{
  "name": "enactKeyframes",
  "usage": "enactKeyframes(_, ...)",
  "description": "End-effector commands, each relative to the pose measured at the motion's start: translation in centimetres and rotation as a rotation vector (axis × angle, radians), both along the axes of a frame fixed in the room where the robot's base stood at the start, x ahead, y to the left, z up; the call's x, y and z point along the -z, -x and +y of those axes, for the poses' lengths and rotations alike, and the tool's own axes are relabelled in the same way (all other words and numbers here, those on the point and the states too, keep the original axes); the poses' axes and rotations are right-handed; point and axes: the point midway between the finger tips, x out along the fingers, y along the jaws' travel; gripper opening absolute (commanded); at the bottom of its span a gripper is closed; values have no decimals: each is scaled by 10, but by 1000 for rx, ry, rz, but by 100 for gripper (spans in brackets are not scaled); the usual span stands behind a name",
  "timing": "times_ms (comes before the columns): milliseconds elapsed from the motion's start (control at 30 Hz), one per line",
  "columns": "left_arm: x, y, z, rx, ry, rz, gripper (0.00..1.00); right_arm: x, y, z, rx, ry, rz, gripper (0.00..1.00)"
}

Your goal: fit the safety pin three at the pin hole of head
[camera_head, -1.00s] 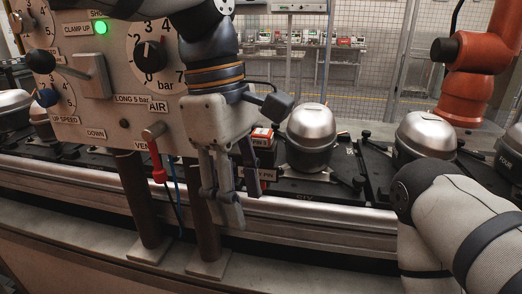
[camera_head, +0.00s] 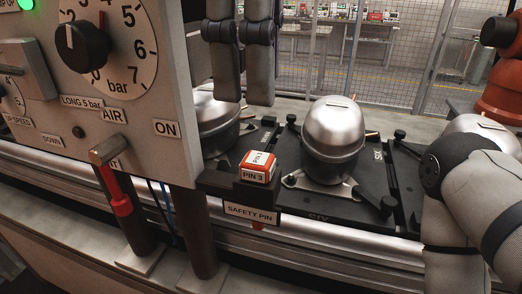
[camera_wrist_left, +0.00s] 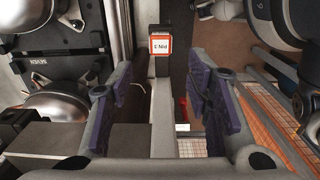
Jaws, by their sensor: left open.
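Safety pin three (camera_head: 259,167) has a red and white block head marked PIN 3. It stands in a dark holder labelled SAFETY PIN (camera_head: 252,214), beside the control panel's lower right corner. A red tip shows below the holder. My left gripper (camera_head: 242,97) is open and empty, its fingers pointing down above and behind the pin head in the head view. In the left wrist view, the pin head (camera_wrist_left: 161,46) lies beyond the gap between the open fingers (camera_wrist_left: 165,92), apart from them. My right gripper is out of view. I cannot make out whether the pin is fully seated.
The control panel (camera_head: 120,125) with its red-handled lever (camera_head: 116,185) stands close on the left. A silver compressor (camera_head: 334,140) sits on a black pallet right of the holder. More compressors line the conveyor. A wire fence (camera_head: 395,60) and an orange robot arm (camera_head: 500,85) stand behind.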

Motion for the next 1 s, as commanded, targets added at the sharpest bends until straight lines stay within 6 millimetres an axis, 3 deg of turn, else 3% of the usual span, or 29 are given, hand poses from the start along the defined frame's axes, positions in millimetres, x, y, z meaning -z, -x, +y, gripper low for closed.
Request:
enactKeyframes(233,7,0,0,1,-1,3,45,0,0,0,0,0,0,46)
enactKeyframes(533,53,-1,1,2,-1,12,45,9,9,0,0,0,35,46)
enactKeyframes(700,69,2,1,1,-3,-7,45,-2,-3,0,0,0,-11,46)
enactKeyframes(1000,91,0,0,0,0,1,45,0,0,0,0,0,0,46)
